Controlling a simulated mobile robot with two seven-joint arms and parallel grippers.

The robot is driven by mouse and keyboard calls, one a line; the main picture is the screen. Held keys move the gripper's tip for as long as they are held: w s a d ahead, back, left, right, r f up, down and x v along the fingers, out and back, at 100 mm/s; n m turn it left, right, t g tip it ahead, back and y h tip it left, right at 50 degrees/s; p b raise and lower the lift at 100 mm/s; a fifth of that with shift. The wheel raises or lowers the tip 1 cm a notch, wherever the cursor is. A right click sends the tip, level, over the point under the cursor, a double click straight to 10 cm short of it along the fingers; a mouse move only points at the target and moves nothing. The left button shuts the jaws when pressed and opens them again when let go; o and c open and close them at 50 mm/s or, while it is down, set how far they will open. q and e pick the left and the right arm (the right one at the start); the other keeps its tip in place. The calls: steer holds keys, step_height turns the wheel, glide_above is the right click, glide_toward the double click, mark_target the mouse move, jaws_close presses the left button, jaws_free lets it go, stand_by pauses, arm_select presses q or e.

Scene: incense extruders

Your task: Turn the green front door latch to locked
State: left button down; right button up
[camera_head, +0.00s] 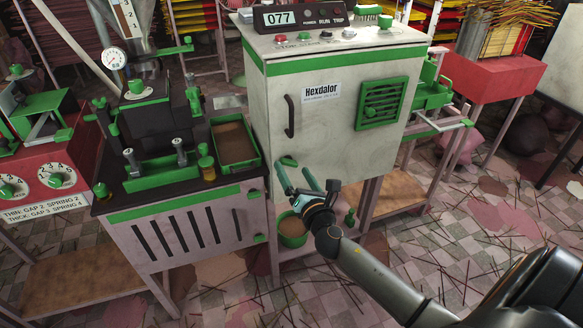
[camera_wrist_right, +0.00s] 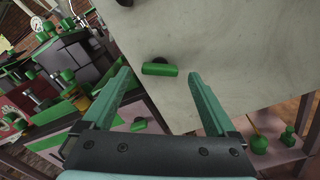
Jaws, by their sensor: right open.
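The green front door latch (camera_head: 289,161) is a short green handle low on the left part of the pale cabinet door (camera_head: 335,125). In the right wrist view the latch (camera_wrist_right: 160,69) lies nearly level, with a dark round pivot behind it. My right gripper (camera_head: 294,172) is open, with its two teal fingers pointing at the door just below the latch. In the right wrist view my right gripper (camera_wrist_right: 157,90) has the latch ahead, between the lines of its fingers, with nothing held. Whether a fingertip touches the door is unclear. My left gripper is not in view.
A black door handle (camera_head: 289,116) and a green vent (camera_head: 382,103) are on the same door. A green tray of brown powder (camera_head: 256,160) stands left of the cabinet. A green bucket (camera_head: 292,240) sits below the gripper. Sticks litter the tiled floor.

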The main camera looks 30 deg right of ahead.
steer(key=shift+x, duration=1.1)
steer(key=shift+c, duration=0.4)
steer(key=c, duration=1.3)
